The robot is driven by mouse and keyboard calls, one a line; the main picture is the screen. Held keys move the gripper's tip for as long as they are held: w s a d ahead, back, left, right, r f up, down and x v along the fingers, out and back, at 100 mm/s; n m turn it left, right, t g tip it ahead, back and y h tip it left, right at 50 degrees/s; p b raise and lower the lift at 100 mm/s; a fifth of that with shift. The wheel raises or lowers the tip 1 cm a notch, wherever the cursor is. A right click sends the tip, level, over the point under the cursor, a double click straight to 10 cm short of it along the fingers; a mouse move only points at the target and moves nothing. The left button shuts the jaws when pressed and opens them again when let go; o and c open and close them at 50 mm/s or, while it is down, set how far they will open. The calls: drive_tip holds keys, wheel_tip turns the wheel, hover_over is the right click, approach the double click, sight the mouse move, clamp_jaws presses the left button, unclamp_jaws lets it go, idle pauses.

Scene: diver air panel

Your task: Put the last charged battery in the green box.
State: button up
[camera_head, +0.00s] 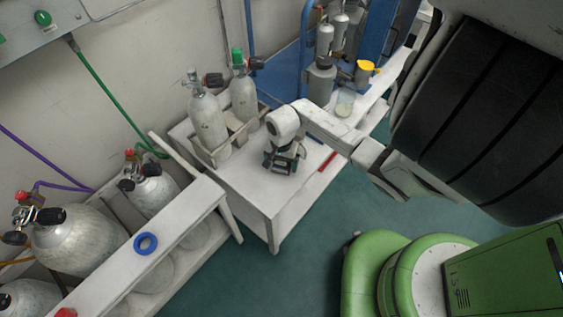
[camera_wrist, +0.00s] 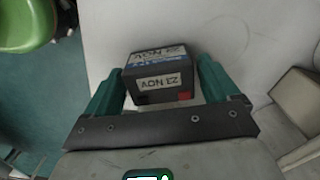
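My gripper (camera_head: 284,157) points down over the near part of the white table in the head view. In the wrist view my gripper's (camera_wrist: 160,78) two green fingers stand on either side of a dark battery (camera_wrist: 160,82). The battery has pale labels reading "23 NOV" and a small red patch at one corner. It lies close between the fingertips; I cannot tell whether both fingers press on it. In the head view the battery is mostly hidden by my gripper. I see no green box in either view.
Teal floor (camera_head: 300,255) is open in front.

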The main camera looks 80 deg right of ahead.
drive_tip(key=shift+o, duration=0.8)
